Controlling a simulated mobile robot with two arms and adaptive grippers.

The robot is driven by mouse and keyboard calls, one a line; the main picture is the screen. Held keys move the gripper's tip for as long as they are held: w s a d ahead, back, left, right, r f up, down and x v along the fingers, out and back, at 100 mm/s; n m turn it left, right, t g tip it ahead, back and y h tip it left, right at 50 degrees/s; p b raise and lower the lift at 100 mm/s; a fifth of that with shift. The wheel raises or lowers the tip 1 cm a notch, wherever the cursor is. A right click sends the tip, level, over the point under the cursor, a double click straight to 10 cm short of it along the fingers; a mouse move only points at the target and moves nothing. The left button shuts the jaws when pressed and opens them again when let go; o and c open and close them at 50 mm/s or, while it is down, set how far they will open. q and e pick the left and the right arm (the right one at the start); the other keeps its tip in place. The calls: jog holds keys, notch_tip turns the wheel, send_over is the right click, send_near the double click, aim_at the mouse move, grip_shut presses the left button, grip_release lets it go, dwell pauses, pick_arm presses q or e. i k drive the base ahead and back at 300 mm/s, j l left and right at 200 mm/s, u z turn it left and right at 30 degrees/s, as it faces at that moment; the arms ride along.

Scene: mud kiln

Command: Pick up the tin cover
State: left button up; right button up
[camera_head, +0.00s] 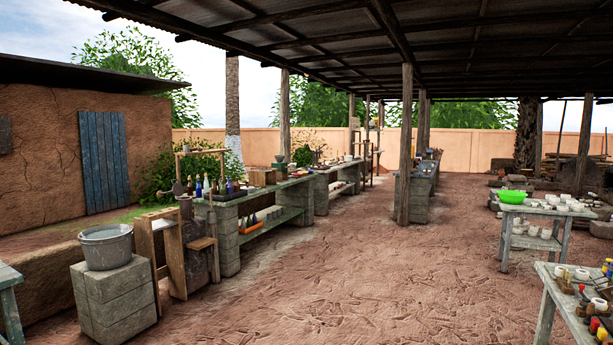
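I cannot pick out a tin cover for certain in this view. Several small items stand on the near right table (557,292) and on the long bench (262,190), but they are too small to tell apart. Neither of my grippers is in view.
A broad stretch of bare earth floor (320,265) lies open ahead. A wooden post (405,145) stands mid-floor. A farther right table (505,240) holds a green bowl (512,196) and several white pots. A table corner (8,277) shows at the left edge.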

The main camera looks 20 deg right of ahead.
aim_at(250, 189)
jog(key=i, duration=0.6)
jog(key=i+l+z, duration=0.1)
jog(key=i+z, duration=0.15)
jog(key=i, duration=0.25)
jog(key=i+z, duration=0.2)
jog(key=i, duration=0.25)
jog(key=i+j+z, duration=0.1)
jog(key=i+z, duration=0.15)
jog(key=i, duration=0.25)
jog(key=i+j+z, duration=0.25)
jog(key=i, duration=0.25)
jog(key=i+j+z, duration=0.25)
jog(key=i, duration=0.2)
jog(key=i+u, duration=0.1)
jog(key=i, duration=0.4)
jog(key=i+l+u, duration=0.1)
jog(key=i, duration=0.35)
jog(key=i+l+u, duration=0.15)
jog(key=i, duration=0.35)
jog(key=i+l+u, duration=0.1)
jog(key=i+l, duration=0.2)
jog(key=i, duration=0.15)
jog(key=i+j+u, duration=0.35)
jog(key=i, duration=1)
jog(key=i+l+u, duration=0.35)
jog(key=i, duration=1)
jog(key=j, duration=0.15)
